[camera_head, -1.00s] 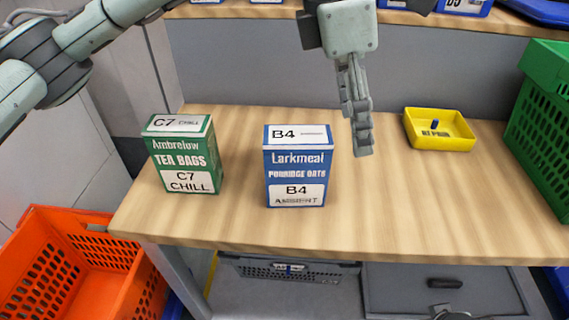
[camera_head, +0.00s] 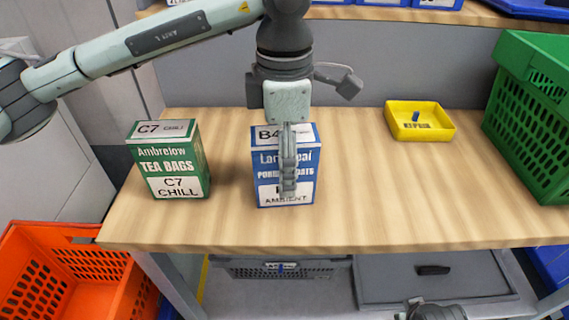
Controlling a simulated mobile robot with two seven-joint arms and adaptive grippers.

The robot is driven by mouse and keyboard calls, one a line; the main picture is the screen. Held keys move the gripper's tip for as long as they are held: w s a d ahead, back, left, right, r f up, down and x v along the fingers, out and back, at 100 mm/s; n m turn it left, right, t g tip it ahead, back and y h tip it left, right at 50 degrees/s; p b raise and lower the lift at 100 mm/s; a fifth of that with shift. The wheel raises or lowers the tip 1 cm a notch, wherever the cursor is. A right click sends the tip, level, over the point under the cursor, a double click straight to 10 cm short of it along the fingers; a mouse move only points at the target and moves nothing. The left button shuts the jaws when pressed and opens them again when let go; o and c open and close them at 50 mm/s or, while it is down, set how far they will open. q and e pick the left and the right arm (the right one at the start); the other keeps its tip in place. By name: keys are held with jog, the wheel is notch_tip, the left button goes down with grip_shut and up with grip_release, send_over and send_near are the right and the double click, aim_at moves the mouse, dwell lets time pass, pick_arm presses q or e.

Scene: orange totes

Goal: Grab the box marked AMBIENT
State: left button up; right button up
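The blue Larkmeal porridge oats box (camera_head: 270,193), labelled B4 AMBIENT, stands upright on the wooden table. The green Ambrelow tea bags box (camera_head: 176,170), labelled C7 CHILL, stands upright to its left. My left gripper (camera_head: 289,190) points down and covers part of the blue box's front and top in the picture. Its fingers show edge-on, one behind the other, so their opening is hidden. I cannot tell whether they touch the box.
A yellow tray (camera_head: 438,131) with a small blue item sits at the back right of the table (camera_head: 400,210). A green crate (camera_head: 530,120) stands at the right edge. An orange tote (camera_head: 135,290) is at the lower left.

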pick_arm(q)
jog(key=shift+c, duration=0.5)
jog(key=c, duration=1.4)
jog(key=shift+r, duration=0.1)
